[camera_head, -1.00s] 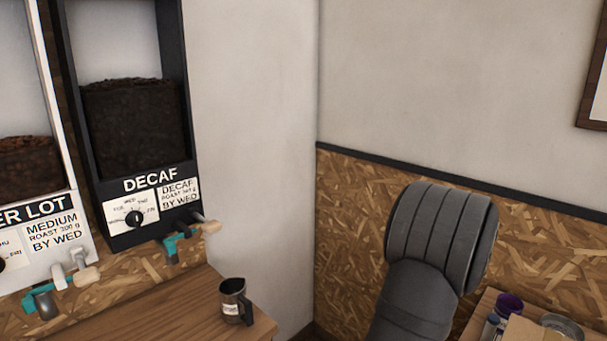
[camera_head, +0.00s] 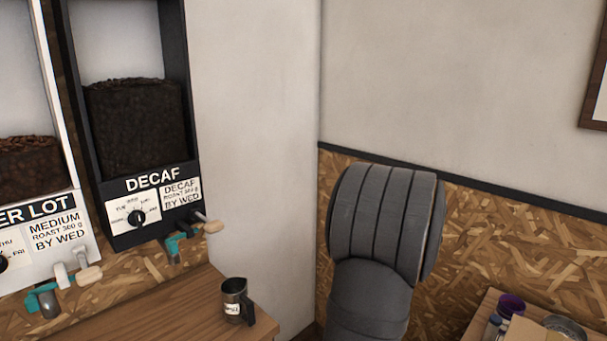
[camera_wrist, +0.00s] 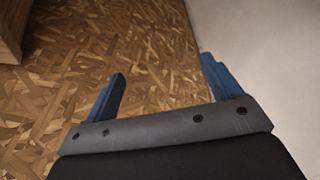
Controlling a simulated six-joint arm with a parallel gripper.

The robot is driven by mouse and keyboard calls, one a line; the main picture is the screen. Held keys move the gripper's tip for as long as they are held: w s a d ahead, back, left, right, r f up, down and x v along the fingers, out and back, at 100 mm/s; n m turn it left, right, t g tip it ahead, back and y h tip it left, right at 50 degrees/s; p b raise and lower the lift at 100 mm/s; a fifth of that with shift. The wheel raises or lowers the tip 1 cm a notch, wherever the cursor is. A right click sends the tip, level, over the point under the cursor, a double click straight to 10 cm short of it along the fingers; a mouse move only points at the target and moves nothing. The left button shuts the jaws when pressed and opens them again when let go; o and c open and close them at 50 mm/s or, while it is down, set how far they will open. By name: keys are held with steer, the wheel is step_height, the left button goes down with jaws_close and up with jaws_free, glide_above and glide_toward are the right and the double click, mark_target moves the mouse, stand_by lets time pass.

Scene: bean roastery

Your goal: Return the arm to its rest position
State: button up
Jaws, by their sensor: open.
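My gripper (camera_wrist: 162,88) shows in the wrist view, with its two blue fingers spread apart and nothing between them. Behind the fingers are chipboard panelling and a pale wall. In the head view my grey arm link rises in front of the chipboard at the right of centre, and the gripper itself is out of that view.
A metal jug (camera_head: 235,300) stands near the wooden counter's (camera_head: 165,318) right end. Above are the DECAF bean dispenser (camera_head: 137,130) and a white-framed dispenser (camera_head: 45,225). A table (camera_head: 484,308) at lower right holds a purple-rimmed cup (camera_head: 510,304) and a bowl (camera_head: 563,327).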

steer(key=s+a+f+n+y, duration=0.1)
steer(key=s+a+n+y, duration=0.15)
steer(key=a, duration=0.85)
steer(key=s+a+n+y, duration=0.1)
steer(key=s+a+n, duration=0.15)
steer(key=a, duration=0.75)
steer(key=s+a+f+n+g+y, duration=0.1)
steer(key=s+a+n, duration=0.2)
steer(key=s+a, duration=0.3)
steer(key=s+a+n+g+y, duration=0.1)
steer(key=s+a+n+g, duration=0.1)
steer(key=s+a, duration=0.4)
steer(key=shift+a+f+n, duration=0.4)
steer(key=shift+a+n, duration=0.4)
steer(key=shift+a, duration=1.55)
steer(key=o, duration=0.4)
